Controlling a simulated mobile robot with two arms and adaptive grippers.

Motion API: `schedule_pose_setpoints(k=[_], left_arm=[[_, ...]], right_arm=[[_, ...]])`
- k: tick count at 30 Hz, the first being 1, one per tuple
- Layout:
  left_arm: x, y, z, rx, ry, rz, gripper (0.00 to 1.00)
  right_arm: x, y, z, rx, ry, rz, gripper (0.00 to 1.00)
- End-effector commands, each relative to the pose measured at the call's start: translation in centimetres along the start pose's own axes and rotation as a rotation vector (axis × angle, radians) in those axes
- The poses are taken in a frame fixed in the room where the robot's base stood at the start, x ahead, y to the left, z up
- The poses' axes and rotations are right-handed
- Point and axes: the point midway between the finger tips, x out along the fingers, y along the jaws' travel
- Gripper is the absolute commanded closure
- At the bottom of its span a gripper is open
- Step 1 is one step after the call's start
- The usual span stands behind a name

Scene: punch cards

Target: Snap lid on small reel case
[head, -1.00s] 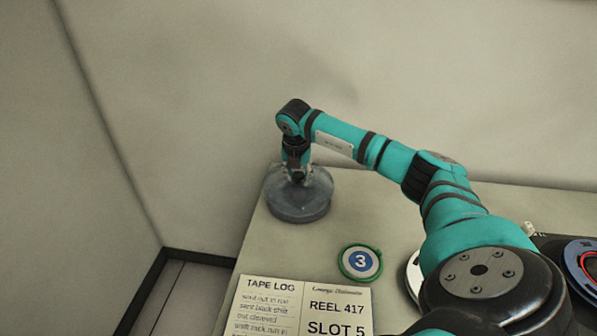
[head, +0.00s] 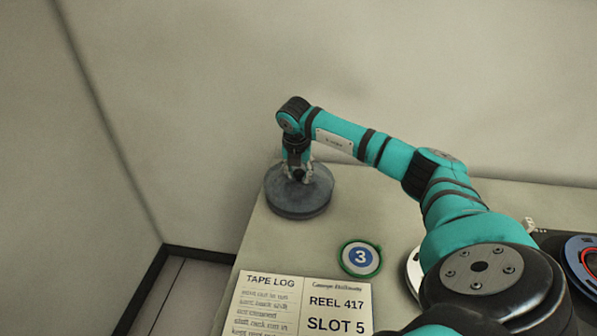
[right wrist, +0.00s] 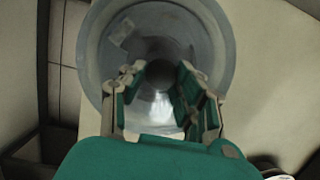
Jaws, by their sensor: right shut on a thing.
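A round grey case (head: 298,208) stands at the far left corner of the table, with its round lid (head: 277,184) on top or just over it; I cannot tell whether the lid is fully seated. My right gripper (head: 300,178) points straight down at the middle of the lid. In the right wrist view, the fingers (right wrist: 163,98) are shut on the lid's dark central knob (right wrist: 160,73), and the smooth grey lid (right wrist: 98,48) spreads around them with a small pale label near its upper left. Any reel inside is hidden. My left gripper is not in view.
A green-rimmed round badge marked 3 (head: 360,259) and an open tape log (head: 305,305) lie nearer on the table (head: 385,210). A dark device with a red-ringed disc (head: 583,262) is at the right. Walls stand close behind and left.

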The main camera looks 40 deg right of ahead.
Motion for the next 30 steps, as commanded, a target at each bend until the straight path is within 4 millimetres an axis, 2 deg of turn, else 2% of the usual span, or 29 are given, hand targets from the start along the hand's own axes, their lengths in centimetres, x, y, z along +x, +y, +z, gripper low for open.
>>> schedule_pose_setpoints(k=[14, 30], left_arm=[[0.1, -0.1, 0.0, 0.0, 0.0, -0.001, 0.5], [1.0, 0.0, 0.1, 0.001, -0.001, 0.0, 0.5]], right_arm=[[0.1, 0.0, 0.0, 0.0, 0.0, 0.001, 0.95], [1.3, 0.0, -0.3, 0.0, 0.0, 0.0, 0.95]])
